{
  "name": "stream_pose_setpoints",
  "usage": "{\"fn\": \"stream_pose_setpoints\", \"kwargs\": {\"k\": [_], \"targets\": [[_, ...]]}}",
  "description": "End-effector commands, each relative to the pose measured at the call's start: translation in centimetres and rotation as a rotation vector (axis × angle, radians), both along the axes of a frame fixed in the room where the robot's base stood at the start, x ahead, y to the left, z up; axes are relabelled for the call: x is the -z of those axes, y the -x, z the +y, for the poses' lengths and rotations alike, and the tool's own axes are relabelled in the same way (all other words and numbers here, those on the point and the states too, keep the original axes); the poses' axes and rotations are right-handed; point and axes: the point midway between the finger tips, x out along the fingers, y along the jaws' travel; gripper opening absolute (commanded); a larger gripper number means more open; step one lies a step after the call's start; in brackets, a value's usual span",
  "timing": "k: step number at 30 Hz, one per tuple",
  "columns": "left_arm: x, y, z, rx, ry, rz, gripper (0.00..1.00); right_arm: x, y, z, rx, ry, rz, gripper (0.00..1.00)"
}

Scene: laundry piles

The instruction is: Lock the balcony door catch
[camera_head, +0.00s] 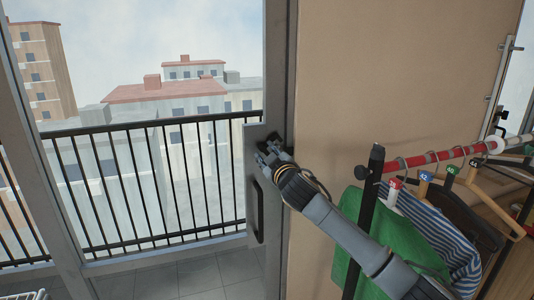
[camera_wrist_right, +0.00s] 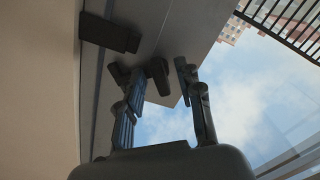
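The balcony door (camera_head: 256,180) has a grey metal edge stile with a long black pull handle (camera_head: 256,212). My right gripper (camera_head: 267,154) is up at this stile, above the handle, by a small dark catch (camera_head: 273,140) that it partly hides. In the right wrist view, the fingers of my right gripper (camera_wrist_right: 153,85) stand apart. A dark stubby part of the catch (camera_wrist_right: 157,73) shows between them, nearer the left finger; I cannot tell whether they touch. A dark block (camera_wrist_right: 110,33) sits on the frame beside it. My left gripper is out of view.
A clothes rack with a red-and-white rail (camera_head: 430,160) and hanging garments, including a green one (camera_head: 365,235), stands at the right, close to my right arm. A tan wall (camera_head: 390,70) adjoins the door frame. A black balcony railing (camera_head: 150,180) is outside.

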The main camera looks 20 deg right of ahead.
Motion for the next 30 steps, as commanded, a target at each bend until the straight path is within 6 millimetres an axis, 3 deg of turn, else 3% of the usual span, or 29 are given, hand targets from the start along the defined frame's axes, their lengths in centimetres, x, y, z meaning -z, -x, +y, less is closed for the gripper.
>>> {"fn": "stream_pose_setpoints", "kwargs": {"k": [4,9,10,20,30], "targets": [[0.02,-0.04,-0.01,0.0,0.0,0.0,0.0,0.0,0.01,0.03,0.0,0.0,0.0,0.36],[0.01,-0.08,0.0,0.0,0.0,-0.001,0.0,-0.01,0.02,0.02,0.0,0.0,0.0,0.01],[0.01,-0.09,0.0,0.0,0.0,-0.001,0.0,-0.01,0.02,0.02,0.0,0.0,0.0,0.0],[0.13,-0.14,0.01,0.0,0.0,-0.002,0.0,0.08,0.03,0.09,-0.001,-0.023,0.001,0.0],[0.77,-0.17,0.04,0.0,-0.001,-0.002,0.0,0.19,0.03,0.16,-0.001,-0.218,0.008,0.0]]}}
